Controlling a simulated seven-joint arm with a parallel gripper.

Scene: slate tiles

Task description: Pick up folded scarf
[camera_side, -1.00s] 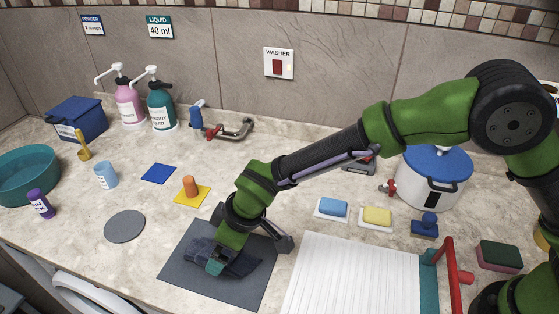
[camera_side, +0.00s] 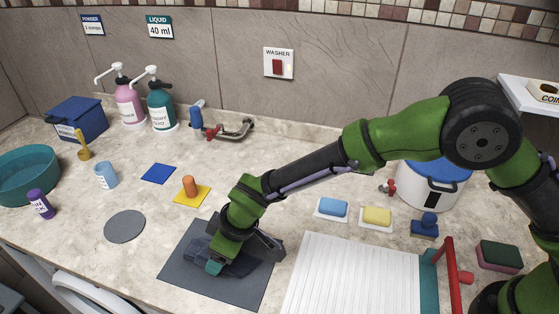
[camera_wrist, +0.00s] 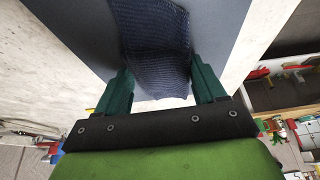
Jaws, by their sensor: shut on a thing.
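The folded scarf (camera_side: 238,264) is dark blue knit and lies on a dark grey mat (camera_side: 185,277) near the front of the counter. In the side view my gripper (camera_side: 222,267) is down at the scarf and hides part of it. In the wrist view the scarf (camera_wrist: 155,50) passes between the two teal fingers of my gripper (camera_wrist: 162,88), with a finger against each side. My gripper is shut on the scarf. Whether the scarf is clear of the mat cannot be told.
A white ribbed board (camera_side: 345,280) lies right of the mat. A grey disc (camera_side: 124,226) and a yellow pad with an orange peg (camera_side: 190,187) lie left and behind. Blue (camera_side: 333,207) and yellow (camera_side: 377,215) sponges sit behind the board. A white pot (camera_side: 432,190) stands further right.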

